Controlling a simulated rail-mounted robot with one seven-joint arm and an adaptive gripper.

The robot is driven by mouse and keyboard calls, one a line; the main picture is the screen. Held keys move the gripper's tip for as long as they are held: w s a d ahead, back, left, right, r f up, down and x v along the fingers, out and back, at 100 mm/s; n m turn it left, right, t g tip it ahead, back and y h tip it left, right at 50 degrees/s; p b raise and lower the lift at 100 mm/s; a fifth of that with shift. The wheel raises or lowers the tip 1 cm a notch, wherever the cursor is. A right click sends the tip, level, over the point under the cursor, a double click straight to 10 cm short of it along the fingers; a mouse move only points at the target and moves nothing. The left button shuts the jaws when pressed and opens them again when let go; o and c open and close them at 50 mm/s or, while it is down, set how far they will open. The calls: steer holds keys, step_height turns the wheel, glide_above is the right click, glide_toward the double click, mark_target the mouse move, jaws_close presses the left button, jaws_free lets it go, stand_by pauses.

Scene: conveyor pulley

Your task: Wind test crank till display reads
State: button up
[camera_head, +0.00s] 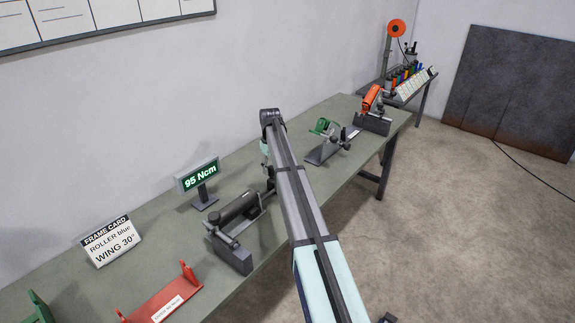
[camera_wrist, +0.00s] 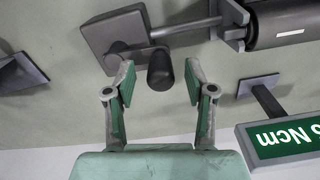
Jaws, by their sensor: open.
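The display (camera_head: 198,176) stands on the bench and reads 95 Ncm in green; part of it shows upside down at the right of the wrist view (camera_wrist: 285,139). The test stand holds a dark roller (camera_head: 238,207), also at upper right in the wrist view (camera_wrist: 290,22). Beside the roller's shaft, the crank's dark knob (camera_wrist: 160,70) points toward my gripper (camera_wrist: 160,82). My gripper is open, with one green-padded finger on each side of the knob and a gap visible on both sides. In the head view my arm mostly hides the crank end.
A red bracket (camera_head: 165,298) is at the near left. A green fixture (camera_head: 325,127) and an orange device (camera_head: 372,98) stand farther right. The floor right of the bench is mostly clear.

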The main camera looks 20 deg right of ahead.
steer(key=shift+r+p, duration=0.9)
steer(key=shift+r, duration=1.45)
